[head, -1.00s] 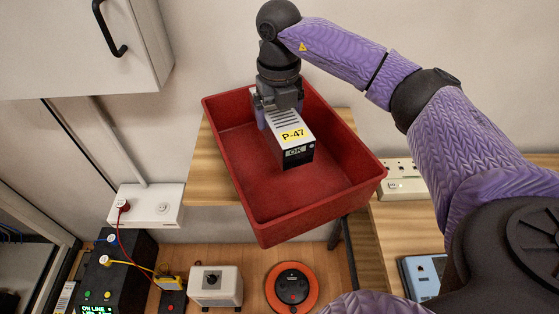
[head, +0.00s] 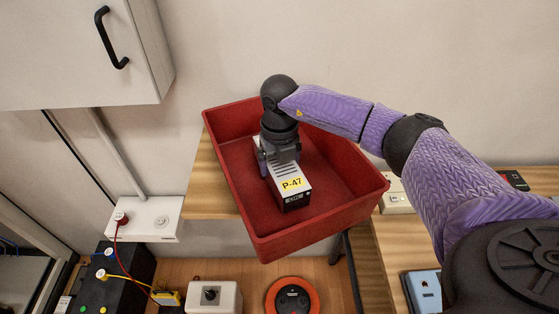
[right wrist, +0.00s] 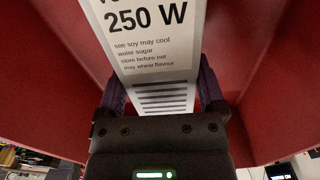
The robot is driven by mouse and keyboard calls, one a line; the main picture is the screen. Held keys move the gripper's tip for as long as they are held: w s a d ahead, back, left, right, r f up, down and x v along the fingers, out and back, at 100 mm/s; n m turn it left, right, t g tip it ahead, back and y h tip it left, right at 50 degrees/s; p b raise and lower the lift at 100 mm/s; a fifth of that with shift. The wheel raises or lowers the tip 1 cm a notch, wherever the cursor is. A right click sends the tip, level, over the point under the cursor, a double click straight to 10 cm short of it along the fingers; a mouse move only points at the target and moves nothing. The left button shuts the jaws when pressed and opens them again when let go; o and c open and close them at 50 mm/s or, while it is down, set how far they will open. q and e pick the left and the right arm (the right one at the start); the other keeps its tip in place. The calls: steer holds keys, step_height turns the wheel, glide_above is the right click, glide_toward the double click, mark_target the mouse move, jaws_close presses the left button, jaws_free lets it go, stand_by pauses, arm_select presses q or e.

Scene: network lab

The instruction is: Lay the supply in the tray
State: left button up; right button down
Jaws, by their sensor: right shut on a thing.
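The supply (head: 291,188) is a white and dark box with a yellow P-47 label and vent slots. My right gripper (head: 279,165) is shut on its far end and holds it inside the red tray (head: 322,228). The supply looks low, close to the tray floor; I cannot tell whether it touches. In the right wrist view the supply (right wrist: 150,45) shows a 250 W label between the two fingers (right wrist: 165,95), with the red tray walls on both sides. My left gripper is not in view.
The tray sits on a wooden shelf (head: 205,185) and its near part overhangs the edge. Below are an orange-ringed round device (head: 292,298), a white box with a knob (head: 214,297) and a black unit with cables (head: 120,280). A wall cabinet (head: 80,60) hangs upper left.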

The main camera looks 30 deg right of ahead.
steer(key=shift+f, duration=0.15)
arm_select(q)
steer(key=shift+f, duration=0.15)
arm_select(e)
jaws_free()
